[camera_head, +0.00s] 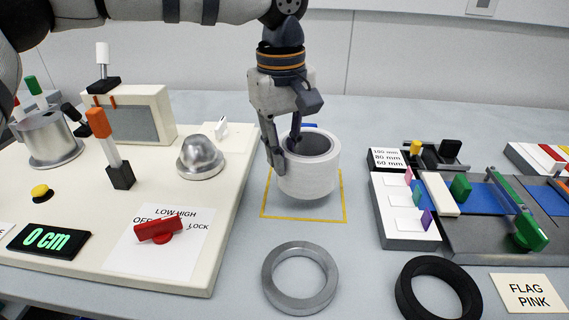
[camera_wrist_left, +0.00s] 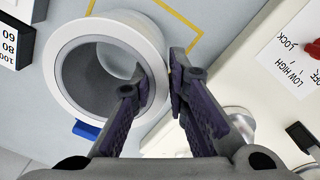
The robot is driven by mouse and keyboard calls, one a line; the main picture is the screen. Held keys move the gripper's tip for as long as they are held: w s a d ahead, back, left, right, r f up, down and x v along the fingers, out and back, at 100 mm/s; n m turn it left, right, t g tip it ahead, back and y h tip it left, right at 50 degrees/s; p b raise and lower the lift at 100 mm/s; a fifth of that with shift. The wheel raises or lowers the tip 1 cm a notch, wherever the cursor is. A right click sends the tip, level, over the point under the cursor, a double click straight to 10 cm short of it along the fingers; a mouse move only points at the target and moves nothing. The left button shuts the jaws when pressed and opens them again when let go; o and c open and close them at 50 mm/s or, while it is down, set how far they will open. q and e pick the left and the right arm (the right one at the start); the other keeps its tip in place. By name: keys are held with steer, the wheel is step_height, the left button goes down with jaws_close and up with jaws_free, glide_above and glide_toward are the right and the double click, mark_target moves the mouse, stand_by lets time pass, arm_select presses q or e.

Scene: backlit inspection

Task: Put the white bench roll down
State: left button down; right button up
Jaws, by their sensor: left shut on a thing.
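The white bench roll (camera_head: 309,174) is a short, hollow white cylinder with a grey inside. My left gripper (camera_head: 284,150) comes down from above and is shut on its left wall, one finger inside the hole and one outside. The roll is upright, over the yellow outlined square (camera_head: 305,219) on the bench; I cannot tell whether it touches the surface. In the left wrist view, the roll (camera_wrist_left: 63,95) shows with its wall between the two fingers (camera_wrist_left: 165,88). A blue tab shows at its rim side. My right gripper is not in view.
A silver ring (camera_head: 272,281) and a black ring (camera_head: 404,292) lie on the bench in front. A cream panel with a red lever (camera_head: 159,229) stands to the left. A grey fixture with blue strips (camera_head: 472,193) stands to the right.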

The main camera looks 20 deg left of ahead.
arm_select(q)
steer(key=shift+f, duration=1.15)
steer(key=shift+f, duration=0.1)
steer(key=c, duration=1.6)
jaws_free()
steer(key=shift+s+f, duration=0.1)
steer(key=shift+f, duration=0.05)
steer(key=shift+o, duration=0.2)
step_height(320, 180, up, 12)
steer(key=shift+s+a+r, duration=0.1)
steer(key=shift+a+r, duration=0.05)
steer(key=shift+r, duration=0.05)
